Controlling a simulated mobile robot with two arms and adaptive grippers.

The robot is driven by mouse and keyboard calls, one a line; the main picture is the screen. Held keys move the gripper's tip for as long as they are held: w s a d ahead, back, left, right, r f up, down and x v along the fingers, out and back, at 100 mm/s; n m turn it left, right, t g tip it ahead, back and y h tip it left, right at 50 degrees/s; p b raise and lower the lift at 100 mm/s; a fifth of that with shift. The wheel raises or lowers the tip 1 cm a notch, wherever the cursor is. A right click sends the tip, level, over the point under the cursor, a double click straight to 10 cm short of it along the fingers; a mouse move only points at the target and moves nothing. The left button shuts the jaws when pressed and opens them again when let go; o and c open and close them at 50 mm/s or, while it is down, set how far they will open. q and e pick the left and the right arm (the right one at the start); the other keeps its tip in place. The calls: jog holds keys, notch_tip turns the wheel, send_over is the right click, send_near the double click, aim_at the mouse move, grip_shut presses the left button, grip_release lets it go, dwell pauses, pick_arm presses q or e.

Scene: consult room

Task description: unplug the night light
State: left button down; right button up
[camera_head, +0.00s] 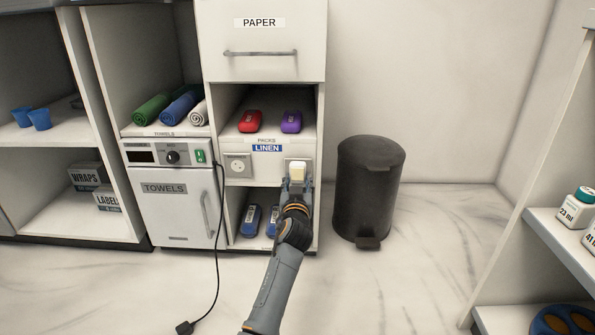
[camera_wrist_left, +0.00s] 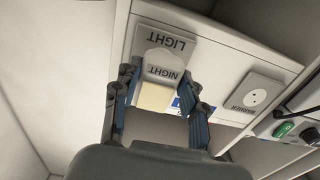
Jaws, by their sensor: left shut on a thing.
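The night light (camera_head: 298,172) is a small white block with a cream front, at the right socket plate on the cabinet's linen band. My left gripper (camera_head: 298,184) reaches up from below and is shut on the night light. The left gripper (camera_wrist_left: 158,100) has a finger on each side of it. Whether its prongs are in the socket is hidden. My right gripper is not in view.
An empty socket (camera_head: 237,166) is left of the night light. A cord runs from the appliance (camera_head: 168,152) to a loose plug (camera_head: 184,327) on the floor. A dark bin (camera_head: 368,190) stands right of the cabinet. Red (camera_head: 250,121) and purple (camera_head: 291,122) packs lie above.

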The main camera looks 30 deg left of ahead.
aim_at(298, 180)
pick_arm(q)
jog(key=shift+p+v, duration=0.65)
jog(key=shift+v, duration=1.3)
jog(key=shift+r, duration=0.1)
